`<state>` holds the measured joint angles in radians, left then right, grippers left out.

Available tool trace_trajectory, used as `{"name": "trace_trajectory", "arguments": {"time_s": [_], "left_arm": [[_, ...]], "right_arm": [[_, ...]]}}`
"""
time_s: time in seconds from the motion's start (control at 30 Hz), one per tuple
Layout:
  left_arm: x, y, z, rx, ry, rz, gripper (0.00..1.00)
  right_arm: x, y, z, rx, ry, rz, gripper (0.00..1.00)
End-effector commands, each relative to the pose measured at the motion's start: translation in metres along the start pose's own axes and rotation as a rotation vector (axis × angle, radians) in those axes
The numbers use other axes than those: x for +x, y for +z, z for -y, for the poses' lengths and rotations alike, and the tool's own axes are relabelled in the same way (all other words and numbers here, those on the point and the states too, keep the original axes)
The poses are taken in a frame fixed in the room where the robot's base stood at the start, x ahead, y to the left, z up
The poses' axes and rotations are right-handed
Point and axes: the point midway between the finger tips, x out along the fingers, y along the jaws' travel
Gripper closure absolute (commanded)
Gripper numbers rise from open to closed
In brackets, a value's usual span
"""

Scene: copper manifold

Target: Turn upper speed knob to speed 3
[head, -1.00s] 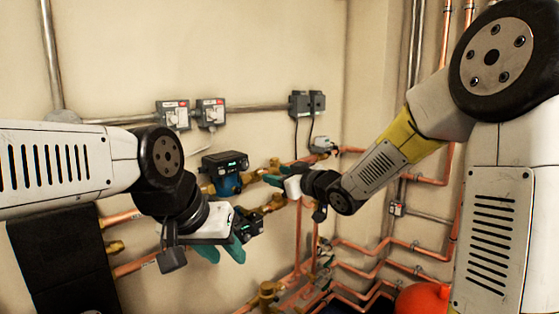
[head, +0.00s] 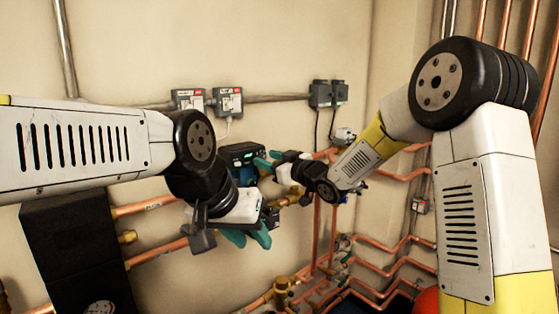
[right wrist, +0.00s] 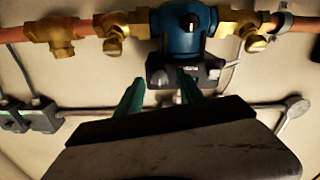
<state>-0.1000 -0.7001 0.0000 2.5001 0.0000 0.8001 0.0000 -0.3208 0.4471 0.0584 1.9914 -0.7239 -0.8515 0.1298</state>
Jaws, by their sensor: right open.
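The upper pump has a black control head (head: 238,152) with a small lit display, and its blue body shows in the right wrist view (right wrist: 184,30). In that view its black head (right wrist: 160,72) lies just beyond my right gripper (right wrist: 161,94). The teal fingers are apart and empty, and reach toward the head. A small pale part shows between the fingers; I cannot tell if it is the speed knob. In the head view my right gripper (head: 268,162) is just right of the upper pump. My left gripper (head: 249,238) is lower, its teal fingers apart, in front of the lower pump (head: 271,217).
Copper pipes (head: 160,203) with brass valves run beside the pumps and down the right wall (head: 385,245). Grey switch boxes (head: 228,101) and a conduit are on the wall above. A black panel (head: 70,250) stands at lower left. Wall beneath the left gripper is clear.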

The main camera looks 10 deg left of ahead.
Motion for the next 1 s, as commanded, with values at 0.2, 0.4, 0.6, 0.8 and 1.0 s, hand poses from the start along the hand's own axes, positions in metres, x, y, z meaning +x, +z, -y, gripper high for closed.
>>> {"name": "trace_trajectory", "arguments": {"time_s": [0.2, 0.4, 0.6, 0.8, 1.0], "left_arm": [[0.0000, 0.0000, 0.0000, 0.000, 0.000, 0.000, 0.64], [0.0000, 0.0000, 0.0000, 0.000, 0.000, 0.000, 0.64], [0.0000, 0.0000, 0.0000, 0.000, 0.000, 0.000, 0.64], [0.0000, 0.0000, 0.0000, 0.000, 0.000, 0.000, 0.64], [0.0000, 0.0000, 0.0000, 0.000, 0.000, 0.000, 0.64]], "right_arm": [[-0.0002, 0.0002, -0.0004, 0.000, 0.001, 0.001, 0.63], [-0.0004, 0.0002, -0.0004, 0.000, 0.001, 0.001, 1.00], [-0.0005, 0.0003, -0.0005, 0.004, 0.001, 0.001, 1.00], [-0.0009, 0.0008, -0.0014, 0.050, 0.002, 0.002, 1.00], [-0.0010, 0.0009, -0.0018, 0.169, 0.003, 0.002, 1.00]]}}
